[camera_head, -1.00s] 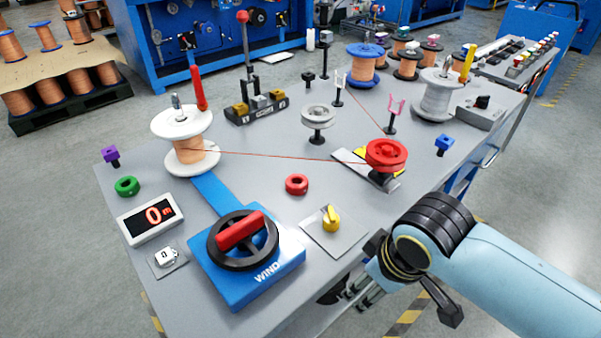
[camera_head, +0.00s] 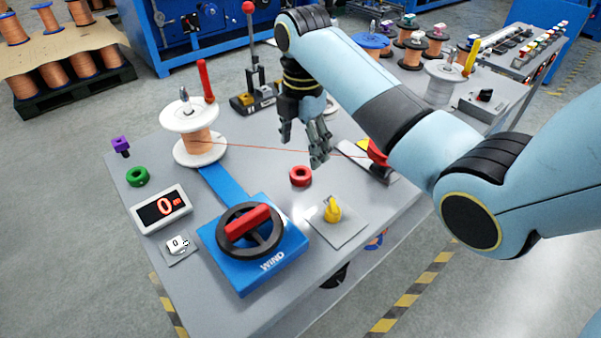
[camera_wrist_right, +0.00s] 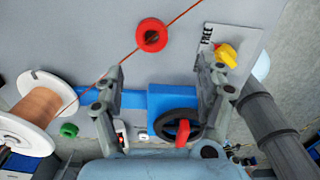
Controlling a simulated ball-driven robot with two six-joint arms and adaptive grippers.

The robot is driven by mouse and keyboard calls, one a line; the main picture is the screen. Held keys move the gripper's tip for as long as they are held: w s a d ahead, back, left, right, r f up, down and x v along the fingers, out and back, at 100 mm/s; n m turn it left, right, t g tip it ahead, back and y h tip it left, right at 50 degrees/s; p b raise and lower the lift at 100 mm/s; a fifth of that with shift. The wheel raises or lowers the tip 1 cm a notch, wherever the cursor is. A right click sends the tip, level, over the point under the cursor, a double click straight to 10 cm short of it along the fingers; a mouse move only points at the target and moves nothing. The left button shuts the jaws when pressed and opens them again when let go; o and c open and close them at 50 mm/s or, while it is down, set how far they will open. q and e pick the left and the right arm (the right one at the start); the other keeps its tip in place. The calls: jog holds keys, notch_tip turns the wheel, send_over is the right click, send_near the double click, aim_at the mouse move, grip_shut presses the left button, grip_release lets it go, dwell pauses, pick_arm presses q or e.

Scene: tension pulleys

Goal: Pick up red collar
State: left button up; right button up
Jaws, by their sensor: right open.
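The red collar (camera_head: 300,176) is a small ring lying flat on the grey table, between the blue winder and the thin copper wire. My right gripper (camera_head: 304,150) is open and empty, pointing down above the table just behind the collar. In the right wrist view the red collar (camera_wrist_right: 152,35) shows with its hole, ahead of and between the open fingertips (camera_wrist_right: 160,72), not touching them. My left gripper is not in view.
The white spool (camera_head: 190,130) stands left, its wire (camera_head: 245,147) stretched low across the table near my gripper. The blue winder (camera_head: 252,243) with its red handle and the yellow knob (camera_head: 332,209) sit in front. A green collar (camera_head: 137,177) lies at left.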

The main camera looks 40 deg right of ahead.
aim_at(300, 171)
jog(key=shift+n, duration=0.9)
jog(key=f, duration=0.3)
jog(key=w+f+b, duration=0.1)
jog(key=f, duration=0.5)
jog(key=shift+w+d+f, duration=0.15)
jog(key=shift+w+d, duration=0.05)
jog(key=c, duration=1.2)
notch_tip(300, 171, up, 5)
jog(key=shift+f, duration=0.15)
jog(key=s+d+r+p, duration=0.1)
jog(key=s+d+r, duration=0.5)
jog(key=d, duration=0.3)
jog(key=shift+s+d+r, duration=0.2)
jog(key=shift+d, duration=0.15)
